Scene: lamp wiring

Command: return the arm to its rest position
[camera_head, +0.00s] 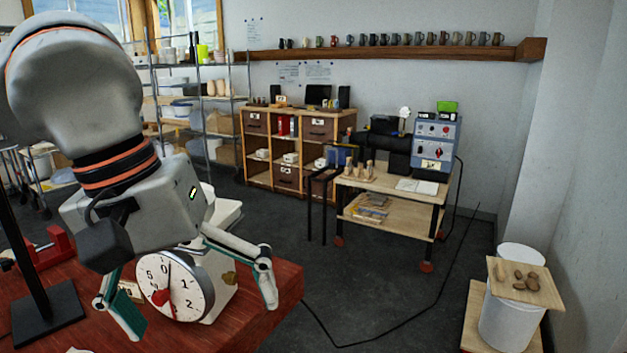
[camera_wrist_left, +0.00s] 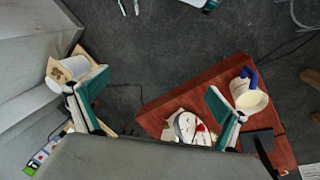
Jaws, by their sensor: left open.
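My left arm (camera_head: 75,80) comes in from the upper left, and its gripper (camera_head: 193,298) hangs over the red table (camera_head: 270,308) with its fingers spread wide. In the left wrist view the two teal-padded fingers of the gripper (camera_wrist_left: 152,95) are far apart, with floor and the table corner in the gap. The scale (camera_wrist_left: 190,128) lies beside the right-hand finger there. My right gripper is in neither view.
A black stand (camera_head: 45,305) and a red object (camera_head: 52,246) are on the table's left. A white bin (camera_head: 508,317) with a board of brown pieces stands at right. A workbench (camera_head: 395,183) stands farther back. The floor (camera_head: 370,275) between is open, with a cable on it.

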